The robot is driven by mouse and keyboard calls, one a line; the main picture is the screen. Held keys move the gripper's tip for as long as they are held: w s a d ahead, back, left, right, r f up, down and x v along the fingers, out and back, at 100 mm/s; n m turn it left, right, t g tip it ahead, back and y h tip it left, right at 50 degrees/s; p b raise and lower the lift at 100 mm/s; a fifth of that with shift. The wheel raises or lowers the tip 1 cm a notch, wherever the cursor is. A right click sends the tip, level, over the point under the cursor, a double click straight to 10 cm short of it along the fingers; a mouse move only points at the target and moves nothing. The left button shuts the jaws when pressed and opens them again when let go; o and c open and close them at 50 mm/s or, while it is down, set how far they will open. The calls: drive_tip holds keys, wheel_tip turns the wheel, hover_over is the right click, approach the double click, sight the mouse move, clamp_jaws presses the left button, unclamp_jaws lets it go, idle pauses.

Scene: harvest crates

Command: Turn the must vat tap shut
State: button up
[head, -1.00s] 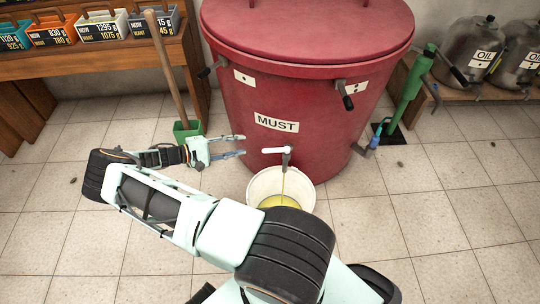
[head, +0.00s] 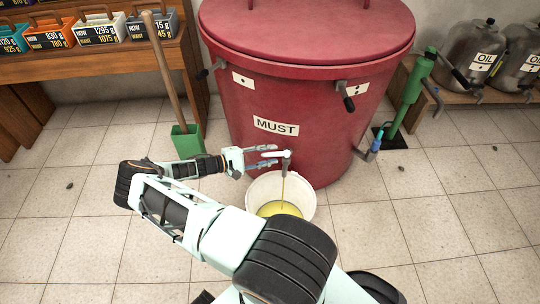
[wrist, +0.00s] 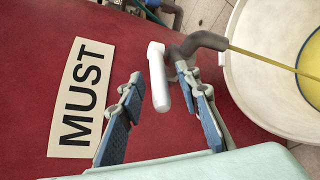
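The must vat (head: 300,105) is a big red tub with a lid and a MUST label (head: 276,126). Its tap (head: 286,156) sits low on the front, with a grey spout and a white handle. In the wrist view the white tap handle (wrist: 158,78) points between my fingertips. Yellow must runs from the spout into a white bucket (head: 252,194) below. My gripper (head: 276,156) is open at the tap, its two blue-padded fingers (wrist: 160,88) on either side of the handle's end. I cannot tell whether either finger touches it.
A green pump (head: 410,95) stands right of the vat, and oil cans (head: 470,55) sit on a shelf behind it. A green dustpan-like tool with a wooden handle (head: 168,75) stands left. A wooden shelf holds priced crates (head: 100,30). Tiled floor is clear at left and right.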

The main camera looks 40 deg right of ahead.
drive_tip(key=shift+d, duration=0.15)
drive_tip(key=shift+c, duration=0.4)
clamp_jaws()
drive_tip(key=shift+f, duration=0.1)
